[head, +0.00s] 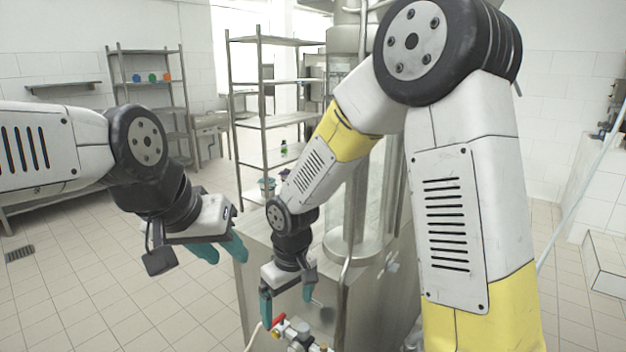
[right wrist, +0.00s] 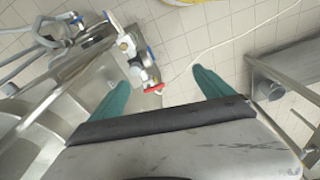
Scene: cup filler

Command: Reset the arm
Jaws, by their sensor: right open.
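My right gripper (head: 287,301) hangs low in front of the metal cabinet (head: 255,262) in the head view. Its teal fingers are spread, with nothing between them. In the right wrist view my right gripper (right wrist: 160,92) also shows open and empty, with a valve fitting with a red handle (right wrist: 150,88) between and beyond its fingers. That red handle (head: 278,321) shows just below the gripper in the head view; contact is not visible. My left gripper (head: 220,250) is at the left over the floor, its teal fingers apart and empty.
A clear cylinder (head: 349,215) stands on the cabinet, behind my right forearm. Metal shelves (head: 258,122) stand at the back, one rack holding small coloured items (head: 152,78). A thin hose (right wrist: 215,45) crosses the tiled floor.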

